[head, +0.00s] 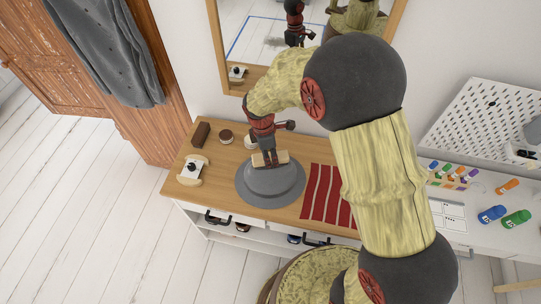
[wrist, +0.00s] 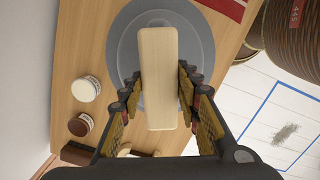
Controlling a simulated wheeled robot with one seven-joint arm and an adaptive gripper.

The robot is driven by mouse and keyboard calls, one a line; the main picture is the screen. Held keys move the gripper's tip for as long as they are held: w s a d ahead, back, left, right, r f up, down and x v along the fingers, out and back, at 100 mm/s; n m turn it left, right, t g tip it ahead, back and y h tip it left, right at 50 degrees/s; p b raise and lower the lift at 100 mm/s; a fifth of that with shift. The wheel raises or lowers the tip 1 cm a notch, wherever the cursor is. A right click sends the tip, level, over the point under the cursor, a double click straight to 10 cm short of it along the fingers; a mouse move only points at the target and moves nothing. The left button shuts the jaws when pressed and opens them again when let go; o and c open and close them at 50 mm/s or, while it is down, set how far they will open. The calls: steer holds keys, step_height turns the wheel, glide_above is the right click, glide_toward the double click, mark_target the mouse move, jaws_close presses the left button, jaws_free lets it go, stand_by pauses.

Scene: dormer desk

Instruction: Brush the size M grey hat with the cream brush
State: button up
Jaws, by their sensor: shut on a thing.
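The grey hat (head: 268,190) lies brim down on the wooden desk, crown up; I see no size mark on it. My gripper (head: 269,158) is above the crown, pointing down, shut on the cream brush (head: 284,156). In the wrist view the brush (wrist: 158,95) is a long pale block between the two fingers, lying across the crown of the hat (wrist: 204,55). Its bristle side is hidden beneath it. I cannot tell whether it touches the crown or hovers just over it.
Left of the hat are a dark brown block (head: 201,133), a brown-lidded jar (head: 226,136), a cream-lidded jar (head: 250,143) and a cream stand (head: 191,171) with a black-topped item. A red striped mat (head: 326,197) lies right. A mirror (head: 222,45) stands behind.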

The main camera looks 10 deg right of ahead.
steer(key=shift+f, duration=0.4)
steer(key=shift+d, duration=0.1)
